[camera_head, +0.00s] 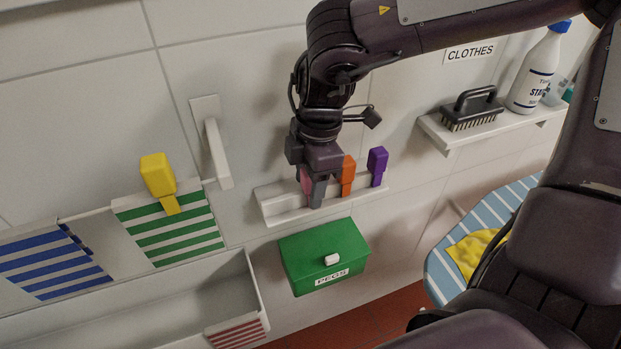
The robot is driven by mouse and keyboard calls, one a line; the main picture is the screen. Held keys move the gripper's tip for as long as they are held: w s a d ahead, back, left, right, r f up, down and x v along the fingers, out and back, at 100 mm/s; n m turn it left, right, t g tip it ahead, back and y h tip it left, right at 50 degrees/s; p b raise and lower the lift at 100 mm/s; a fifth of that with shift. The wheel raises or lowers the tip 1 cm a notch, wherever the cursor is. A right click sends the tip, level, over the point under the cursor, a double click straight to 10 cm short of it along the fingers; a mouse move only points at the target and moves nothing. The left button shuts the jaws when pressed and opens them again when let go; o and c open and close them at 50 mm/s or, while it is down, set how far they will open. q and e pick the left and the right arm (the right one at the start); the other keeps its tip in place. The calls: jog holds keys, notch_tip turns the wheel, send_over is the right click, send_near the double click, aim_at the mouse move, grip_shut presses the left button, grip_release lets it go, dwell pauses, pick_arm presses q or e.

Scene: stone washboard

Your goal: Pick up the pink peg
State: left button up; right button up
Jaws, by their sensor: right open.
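The pink peg (305,180) stands on a white wall ledge (274,207), mostly hidden behind my right gripper. My right gripper (312,190) points down at the peg, its fingers open around or right beside it; I cannot tell which. An orange peg (347,175) and a purple peg (377,166) stand on the same ledge just to the right. My left gripper is not in view.
A green box labelled PEGS (322,253) sits below the ledge. A white hook (216,150) juts out nearby.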

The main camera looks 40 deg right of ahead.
jog(key=c, duration=1)
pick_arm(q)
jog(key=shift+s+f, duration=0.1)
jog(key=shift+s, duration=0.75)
pick_arm(e)
jog(key=shift+c, duration=0.2)
jog(key=shift+r, duration=0.65)
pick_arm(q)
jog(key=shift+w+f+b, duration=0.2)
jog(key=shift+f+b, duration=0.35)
pick_arm(e)
notch_tip(320, 180, up, 17)
